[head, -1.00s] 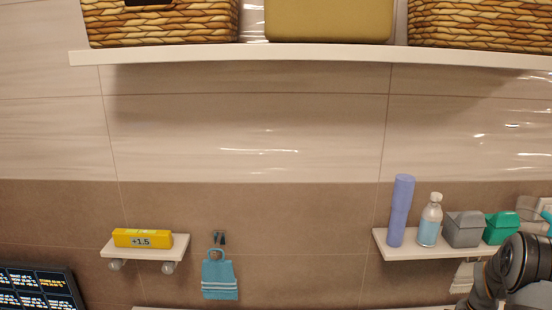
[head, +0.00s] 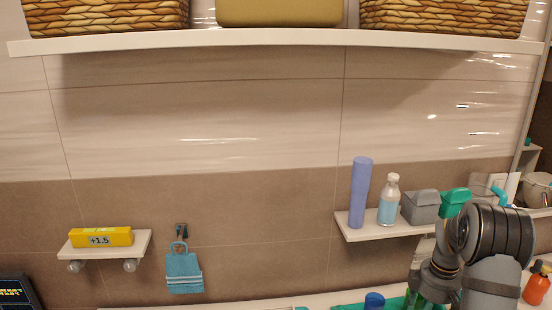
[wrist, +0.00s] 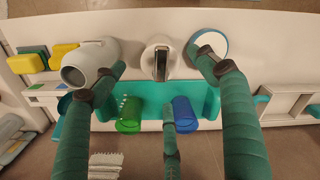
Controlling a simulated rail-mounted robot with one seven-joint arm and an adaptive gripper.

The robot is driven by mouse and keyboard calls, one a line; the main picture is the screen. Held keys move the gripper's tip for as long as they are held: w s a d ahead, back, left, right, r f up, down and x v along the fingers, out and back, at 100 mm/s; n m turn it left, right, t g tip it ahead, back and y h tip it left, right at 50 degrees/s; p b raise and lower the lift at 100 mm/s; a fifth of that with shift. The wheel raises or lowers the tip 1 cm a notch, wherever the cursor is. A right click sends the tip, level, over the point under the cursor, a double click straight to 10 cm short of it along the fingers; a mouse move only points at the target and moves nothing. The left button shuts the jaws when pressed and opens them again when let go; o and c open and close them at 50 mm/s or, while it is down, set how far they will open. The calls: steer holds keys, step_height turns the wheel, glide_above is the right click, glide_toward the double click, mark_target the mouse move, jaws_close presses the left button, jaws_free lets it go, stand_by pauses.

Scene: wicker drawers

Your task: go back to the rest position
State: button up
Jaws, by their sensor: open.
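My gripper (wrist: 165,88) shows in the wrist view with its teal fingers spread open and nothing between them. The fingers reach over a teal holder (wrist: 208,98) with a green cup (wrist: 130,115) and a blue cup (wrist: 185,114). I cannot tell how far above it they are. In the head view my arm stands at the lower right, and the fingers are not clearly visible there. The blue cup also shows at the bottom edge of the head view (head: 374,301), left of my arm.
A wall shelf (head: 384,230) beside my arm holds a purple tube (head: 361,192), a bottle (head: 389,200) and two boxes. An orange bottle (head: 536,287) stands right of my arm. A grey-white dryer-like object (wrist: 91,65) and a faucet (wrist: 158,58) lie near the fingers.

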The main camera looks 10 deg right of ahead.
steer(key=f, duration=0.6)
steer(key=shift+s+a, duration=0.1)
steer(key=shift+s, duration=0.1)
steer(key=r+p, duration=0.1)
steer(key=r, duration=0.1)
steer(key=r+p, duration=0.1)
steer(key=shift+w+r+p, duration=0.15)
steer(key=shift+w+p, duration=0.1)
steer(key=shift+p, duration=0.05)
step_height(320, 180, up, 7)
steer(key=p, duration=0.6)
steer(key=shift+s, duration=0.1)
steer(key=shift+a+f+b, duration=0.75)
steer(key=shift+f+b, duration=0.1)
steer(key=shift+f, duration=0.25)
steer(key=a+f+m+b, duration=0.2)
steer(key=a, duration=0.6)
steer(key=shift+s+f, duration=0.25)
steer(key=shift+s+r, duration=0.1)
